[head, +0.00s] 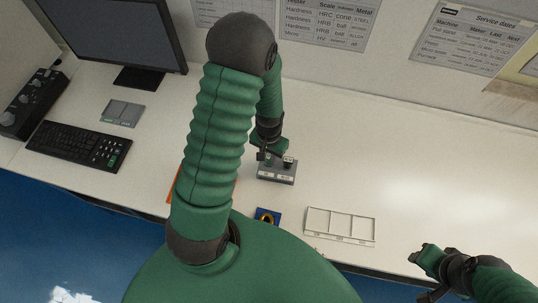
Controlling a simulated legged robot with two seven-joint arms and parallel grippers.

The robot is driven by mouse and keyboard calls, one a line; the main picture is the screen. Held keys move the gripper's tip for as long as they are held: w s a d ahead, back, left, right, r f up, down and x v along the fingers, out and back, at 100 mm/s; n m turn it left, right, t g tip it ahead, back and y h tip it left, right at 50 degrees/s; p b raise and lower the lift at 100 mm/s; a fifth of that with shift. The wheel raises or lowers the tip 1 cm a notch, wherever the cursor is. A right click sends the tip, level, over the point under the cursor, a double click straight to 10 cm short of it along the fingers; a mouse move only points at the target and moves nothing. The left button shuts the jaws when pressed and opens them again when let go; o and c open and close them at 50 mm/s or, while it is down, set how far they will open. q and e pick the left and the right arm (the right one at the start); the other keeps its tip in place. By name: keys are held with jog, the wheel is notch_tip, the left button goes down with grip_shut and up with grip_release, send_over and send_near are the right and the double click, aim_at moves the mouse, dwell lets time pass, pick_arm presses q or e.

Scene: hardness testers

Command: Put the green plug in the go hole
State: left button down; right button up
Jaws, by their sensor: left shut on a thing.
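A small grey block (277,176) with two pale labels on its front stands on the bench, right of my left forearm. It looks like the gauge block, but the labels are too small to read. A small dark and pale part (289,160) shows on its top right. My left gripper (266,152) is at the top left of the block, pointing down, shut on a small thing. Its fingers mostly hide that thing, and I cannot make out its colour. No green plug shows clearly elsewhere. My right gripper (424,257) is empty-looking beyond the bench's front edge, far from the block.
A white divided tray (340,225) lies near the front edge, with a blue item (267,215) left of it. An orange item (174,184) is partly behind my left arm. A keyboard (79,146) and monitor (112,40) stand left. The bench's right side is clear.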

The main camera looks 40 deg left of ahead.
pick_arm(q)
jog(key=shift+f, duration=0.5)
jog(key=c, duration=1.1)
grip_release()
jog(key=shift+c, duration=0.2)
jog(key=shift+r, duration=0.1)
notch_tip(320, 180, up, 17)
jog(key=shift+f, duration=0.2)
jog(key=s+d+m+t, duration=0.2)
jog(key=d, duration=0.9)
jog(key=shift+f+m+t, duration=0.3)
jog(key=shift+f+m, duration=0.1)
jog(key=shift+f, duration=0.05)
